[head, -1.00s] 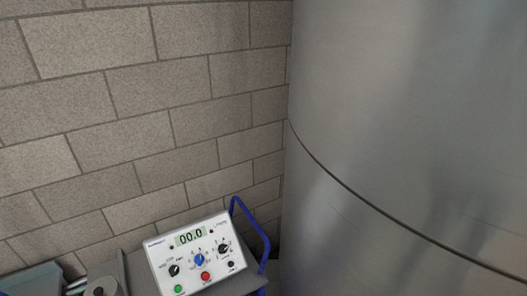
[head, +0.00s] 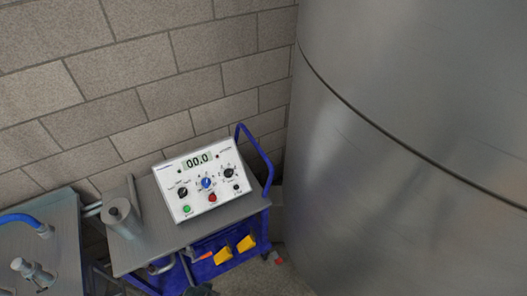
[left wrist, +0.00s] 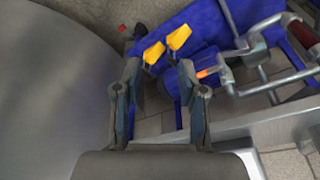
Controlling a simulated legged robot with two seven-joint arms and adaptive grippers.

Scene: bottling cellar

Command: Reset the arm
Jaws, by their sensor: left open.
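My left gripper (left wrist: 158,72) shows in the left wrist view with its two dark fingers spread apart and nothing between them. It is open and empty. Beyond the fingertips are the blue panel (left wrist: 205,25) of a cart and two yellow pieces (left wrist: 179,37), which look apart from the fingers. In the head view a small dark shape shows at the bottom edge below the cart; I cannot tell whether it is my left gripper. My right gripper is in neither view.
A white control box (head: 205,178) reading 00.0 stands on a grey cart top (head: 130,257) with a blue handle (head: 258,160). A grey cylinder (head: 122,216) stands beside it. A large metal tank (head: 410,180) fills the right; a block wall (head: 150,70) is behind. Another grey surface (head: 60,235) is at left.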

